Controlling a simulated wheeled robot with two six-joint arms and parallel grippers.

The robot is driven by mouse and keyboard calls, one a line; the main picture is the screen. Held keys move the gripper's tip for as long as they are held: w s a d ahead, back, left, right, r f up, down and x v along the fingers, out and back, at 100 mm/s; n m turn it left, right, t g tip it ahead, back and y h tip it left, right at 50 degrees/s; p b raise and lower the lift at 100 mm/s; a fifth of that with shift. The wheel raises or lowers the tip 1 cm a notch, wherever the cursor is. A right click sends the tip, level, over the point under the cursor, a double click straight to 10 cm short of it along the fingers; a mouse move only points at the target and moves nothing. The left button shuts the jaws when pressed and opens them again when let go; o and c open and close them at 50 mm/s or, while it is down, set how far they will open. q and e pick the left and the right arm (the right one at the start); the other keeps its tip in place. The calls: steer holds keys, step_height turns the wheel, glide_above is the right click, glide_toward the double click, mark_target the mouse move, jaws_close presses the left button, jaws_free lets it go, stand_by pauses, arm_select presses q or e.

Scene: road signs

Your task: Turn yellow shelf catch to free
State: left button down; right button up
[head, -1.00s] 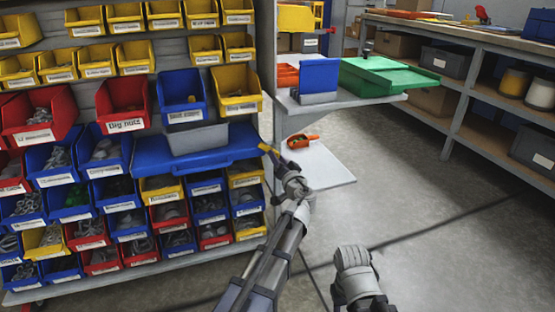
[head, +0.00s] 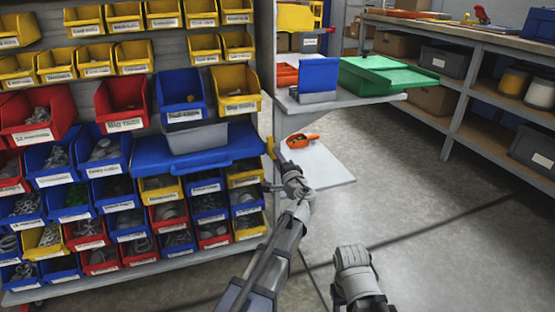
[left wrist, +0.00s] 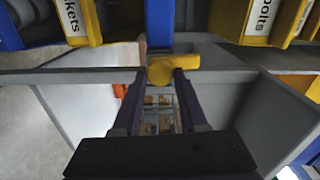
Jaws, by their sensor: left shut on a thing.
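The yellow catch (head: 269,147) is at the right edge of the bin rack, beside the right end of the blue shelf (head: 170,158). It stands roughly upright in the head view. In the left wrist view, the yellow catch (left wrist: 168,68) shows as a rounded bent piece between the fingertips. My left gripper (left wrist: 160,82) is shut on it; the fingers partly hide its lower part. In the head view, my left gripper (head: 272,184) is small and sits at the rack's edge just below the catch's top. My right gripper is not seen; only a grey part of my right arm shows.
Several red, blue and yellow bins fill the rack around the blue shelf. Right of the rack, side shelves hold a green case (head: 385,76), a blue bin (head: 318,75) and an orange tool (head: 301,140). A workbench (head: 470,40) stands at the right. Open floor lies between.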

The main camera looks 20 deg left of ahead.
arm_select(q)
steer(key=shift+m, duration=0.6)
steer(key=shift+c, duration=2.4)
jaws_free()
steer(key=v, duration=0.7)
steer(key=shift+s+d, duration=0.25)
steer(key=shift+s, duration=0.1)
